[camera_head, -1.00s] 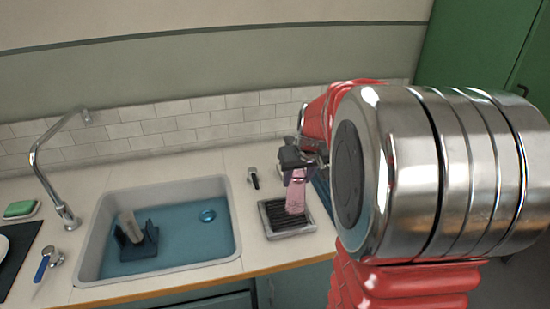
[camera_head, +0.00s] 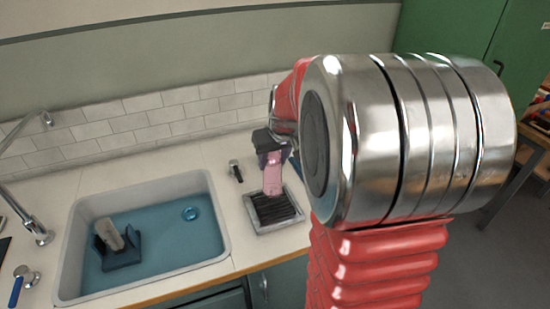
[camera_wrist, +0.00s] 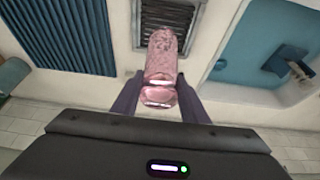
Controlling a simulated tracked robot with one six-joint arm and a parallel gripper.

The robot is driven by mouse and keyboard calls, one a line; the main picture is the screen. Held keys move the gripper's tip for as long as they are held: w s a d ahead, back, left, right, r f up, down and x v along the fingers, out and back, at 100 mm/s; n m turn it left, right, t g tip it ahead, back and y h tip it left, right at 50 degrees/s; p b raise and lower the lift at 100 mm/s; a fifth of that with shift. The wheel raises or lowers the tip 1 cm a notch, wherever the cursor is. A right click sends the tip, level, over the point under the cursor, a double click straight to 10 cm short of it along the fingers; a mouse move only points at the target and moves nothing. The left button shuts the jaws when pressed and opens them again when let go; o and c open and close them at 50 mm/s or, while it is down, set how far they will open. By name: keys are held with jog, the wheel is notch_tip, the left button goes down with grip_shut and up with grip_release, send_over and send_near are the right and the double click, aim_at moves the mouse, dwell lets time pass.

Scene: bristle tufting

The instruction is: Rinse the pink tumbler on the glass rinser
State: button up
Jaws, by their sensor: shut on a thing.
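The pink tumbler (camera_head: 272,177) is held in my gripper (camera_head: 272,157) above the glass rinser (camera_head: 288,218) at the right of the sink. In the wrist view the tumbler (camera_wrist: 161,65) sits between both fingers of my gripper (camera_wrist: 158,97), which are shut on it. Its far end overlaps the dark slatted grate of the rinser (camera_wrist: 141,30). I cannot tell whether the tumbler touches the grate.
The sink (camera_head: 222,215) with a blue basin lies left of the rinser and holds a dark rack (camera_head: 122,252). A small black-handled tap (camera_head: 235,170) stands behind the rinser. In the wrist view a blue ribbed mat (camera_wrist: 62,35) lies on the rinser's other side.

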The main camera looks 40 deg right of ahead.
jog(key=shift+f, duration=3.55)
dwell(0.4)
